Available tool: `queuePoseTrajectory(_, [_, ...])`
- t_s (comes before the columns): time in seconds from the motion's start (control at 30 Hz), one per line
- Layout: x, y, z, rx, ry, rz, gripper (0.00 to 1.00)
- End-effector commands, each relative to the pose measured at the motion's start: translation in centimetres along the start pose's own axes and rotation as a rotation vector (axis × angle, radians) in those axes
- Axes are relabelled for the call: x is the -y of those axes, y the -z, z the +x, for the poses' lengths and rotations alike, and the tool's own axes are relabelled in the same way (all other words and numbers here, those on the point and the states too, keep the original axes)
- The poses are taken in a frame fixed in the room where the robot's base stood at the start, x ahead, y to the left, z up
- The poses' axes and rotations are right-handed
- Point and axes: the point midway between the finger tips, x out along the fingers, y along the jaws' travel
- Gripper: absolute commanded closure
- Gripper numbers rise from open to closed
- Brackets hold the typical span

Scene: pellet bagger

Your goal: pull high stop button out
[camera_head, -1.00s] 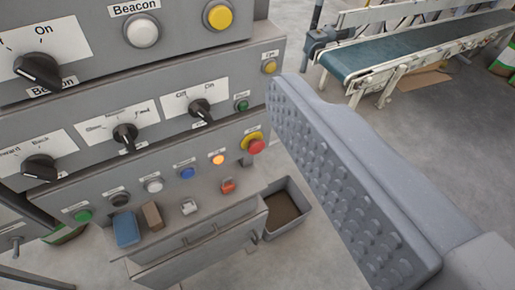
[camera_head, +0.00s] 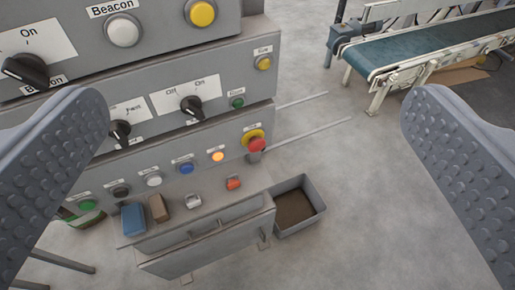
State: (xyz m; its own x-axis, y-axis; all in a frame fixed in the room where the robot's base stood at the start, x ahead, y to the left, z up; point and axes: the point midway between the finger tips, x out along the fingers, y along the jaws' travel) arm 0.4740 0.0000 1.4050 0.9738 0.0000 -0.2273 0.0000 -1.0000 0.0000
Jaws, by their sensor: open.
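A red stop button (camera_head: 257,145) with a yellow collar sits at the right end of the lowest row on the grey control panel (camera_head: 225,147). It is the only red mushroom-shaped button I can make out on the panel. Whether it is pressed in or out I cannot tell. My gripper (camera_head: 255,112) is open wide and empty. One ribbed grey finger stands at the left edge of the view and the other at the right edge. The stop button shows in the gap between them, with neither finger seen touching it. The left finger hides part of the panel.
Black knobs (camera_head: 192,107), a yellow button (camera_head: 202,13) and several small coloured buttons fill the panel. A ledge below holds a blue block (camera_head: 133,224), a brown block (camera_head: 158,208) and a small red item (camera_head: 233,184). A grey bin (camera_head: 314,199) stands on the floor; a conveyor (camera_head: 420,50) is behind.

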Motion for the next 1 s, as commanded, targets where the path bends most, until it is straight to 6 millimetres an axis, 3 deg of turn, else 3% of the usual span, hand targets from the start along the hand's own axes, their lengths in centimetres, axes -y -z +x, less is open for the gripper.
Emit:
queuePoseTrajectory(0.3, [0.0, 0.0, 0.0, 0.000, 0.000, 0.000, 0.02])
queuePoseTrajectory(0.43, [-0.4, -0.2, 0.5, -0.002, -0.010, -0.005, 0.35])
queuePoseTrajectory(0.47, [-0.7, -0.3, 1.0, -0.005, -0.018, -0.008, 0.38])
queuePoseTrajectory(0.67, [-5.5, -3.1, 7.7, -0.045, -0.127, -0.100, 0.38])
queuePoseTrajectory(0.8, [-9.0, -6.7, 13.3, -0.085, -0.173, -0.208, 0.38])
queuePoseTrajectory(1.0, [-11.6, -13.5, 19.7, -0.131, -0.130, -0.349, 0.38])
